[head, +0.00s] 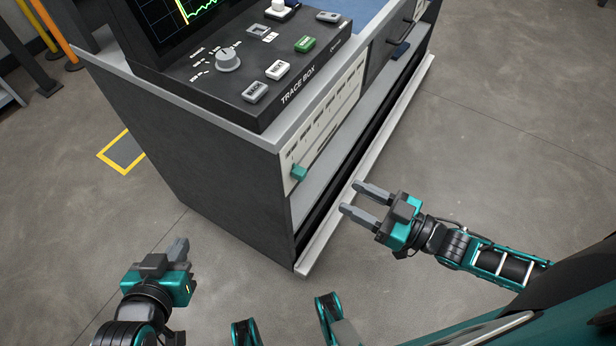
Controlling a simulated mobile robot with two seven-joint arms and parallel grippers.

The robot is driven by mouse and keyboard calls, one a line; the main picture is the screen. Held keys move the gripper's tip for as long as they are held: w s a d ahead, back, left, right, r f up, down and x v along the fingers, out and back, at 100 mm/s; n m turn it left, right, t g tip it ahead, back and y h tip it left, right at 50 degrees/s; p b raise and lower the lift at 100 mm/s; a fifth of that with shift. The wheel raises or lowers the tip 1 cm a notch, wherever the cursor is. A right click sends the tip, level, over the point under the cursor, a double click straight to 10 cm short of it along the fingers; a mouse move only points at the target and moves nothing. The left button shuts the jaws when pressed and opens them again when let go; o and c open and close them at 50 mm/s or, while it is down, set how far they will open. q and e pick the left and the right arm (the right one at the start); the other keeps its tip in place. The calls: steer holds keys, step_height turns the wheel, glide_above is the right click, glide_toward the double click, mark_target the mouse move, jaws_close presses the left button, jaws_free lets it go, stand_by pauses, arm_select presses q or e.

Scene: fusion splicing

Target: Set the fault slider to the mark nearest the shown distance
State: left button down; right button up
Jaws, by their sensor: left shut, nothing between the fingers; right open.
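The fault slider's teal knob (299,173) sits at the near-left end of a white scale panel (335,115) with several marks, on the front of the cabinet. The trace box (240,75) stands on top, its screen (170,15) partly cut off by the top edge; a distance reading cannot be made out. My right gripper (357,198) is open and empty in front of the cabinet, right of the knob and apart from it. My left gripper (179,248) is shut and empty over the floor at the lower left, apart from the cabinet.
The trace box carries a round dial (228,58), a green button (304,44) and several other keys. A pale ledge (385,150) runs along the cabinet's foot. A dark handle (391,39) is further right. The floor around is mostly clear.

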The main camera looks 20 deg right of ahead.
mark_target(305, 174)
steer(key=b+x, duration=0.1)
steer(key=x, duration=0.9)
steer(key=shift+w+a, duration=0.2)
steer(key=shift+w, duration=0.1)
steer(key=shift+w+a, duration=0.3)
steer(key=shift+a, duration=0.05)
steer(key=c, duration=0.9)
jaws_close()
